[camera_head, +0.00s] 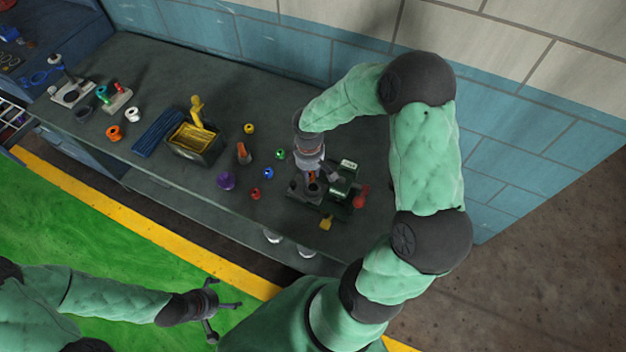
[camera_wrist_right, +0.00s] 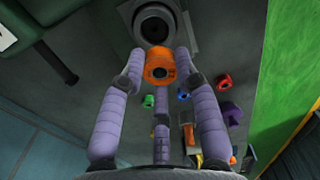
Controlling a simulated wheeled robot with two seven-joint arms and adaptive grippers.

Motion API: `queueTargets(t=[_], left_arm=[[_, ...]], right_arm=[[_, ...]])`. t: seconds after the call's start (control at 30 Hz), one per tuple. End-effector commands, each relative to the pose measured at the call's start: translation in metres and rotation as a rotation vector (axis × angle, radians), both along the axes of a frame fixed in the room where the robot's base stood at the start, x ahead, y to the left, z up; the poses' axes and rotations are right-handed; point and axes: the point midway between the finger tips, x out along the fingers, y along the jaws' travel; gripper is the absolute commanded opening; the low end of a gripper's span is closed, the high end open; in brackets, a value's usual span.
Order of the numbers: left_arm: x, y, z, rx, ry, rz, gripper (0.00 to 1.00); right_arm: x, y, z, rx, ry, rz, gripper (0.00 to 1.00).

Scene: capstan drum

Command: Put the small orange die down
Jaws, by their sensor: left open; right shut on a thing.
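The small orange die (camera_wrist_right: 158,67) is a ring-like piece with a dark hole, held between the fingertips of my right gripper (camera_wrist_right: 159,62). In the head view, my right gripper (camera_head: 312,172) hangs over the machine (camera_head: 343,182) on the bench, its fingers partly hiding the die. In the right wrist view, a grey round holder with a dark bore (camera_wrist_right: 153,25) lies just beyond the die; I cannot tell whether they touch. My left gripper (camera_head: 212,310) is open and empty, over the green floor in front of the bench.
Beside the machine stand small green (camera_head: 281,154), blue (camera_head: 268,173), red (camera_head: 255,194) and purple (camera_head: 226,181) pieces. A red handle (camera_head: 361,195) sticks out at the machine's right. A bin with yellow items (camera_head: 193,140) stands further left. The bench's back (camera_head: 260,95) is clear.

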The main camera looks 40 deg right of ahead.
Motion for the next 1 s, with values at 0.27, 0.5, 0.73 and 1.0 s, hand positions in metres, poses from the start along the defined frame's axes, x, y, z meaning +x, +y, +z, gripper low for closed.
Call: queueTargets(t=[0.27,0.5,0.73,1.0], left_arm=[[0.000,0.000,-0.002,0.000,0.000,0.000,1.00],[0.000,0.000,-0.007,0.000,0.000,0.000,1.00],[0.000,0.000,-0.006,0.000,0.000,0.000,1.00],[0.000,0.000,-0.014,0.000,0.000,0.000,1.00]], right_arm=[[-0.009,-0.009,-0.016,0.001,0.002,-0.001,0.00],[-0.008,-0.008,-0.044,0.000,0.000,0.000,0.00],[-0.007,-0.008,-0.043,0.000,-0.001,0.000,0.00],[-0.007,-0.008,-0.051,0.001,-0.001,0.000,0.00]])
